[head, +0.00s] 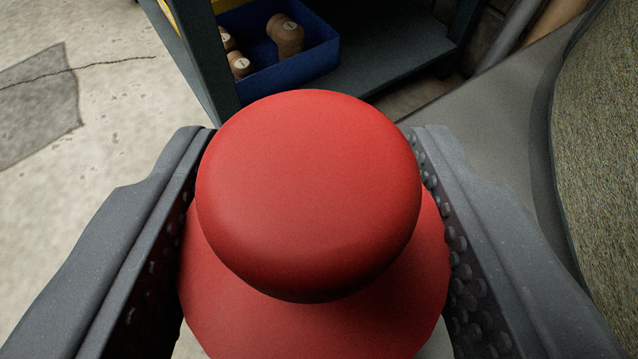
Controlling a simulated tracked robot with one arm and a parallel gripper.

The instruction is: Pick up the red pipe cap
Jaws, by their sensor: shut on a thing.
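The red pipe cap (308,190) fills the middle of the head view. It has a rounded top and a wider flared lower part. My gripper (312,170) is shut on it, with one dark grey studded jaw against its left side and the other against its right side. The cap's underside is hidden, so I cannot tell whether it touches anything below.
A dark metal shelf (395,62) stands beyond the cap. On it is a blue bin (310,66) with several brown cylindrical pieces (288,38). A large rough-surfaced curved object (605,150) stands at the right. Cracked pale concrete floor (120,110) is open at the left.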

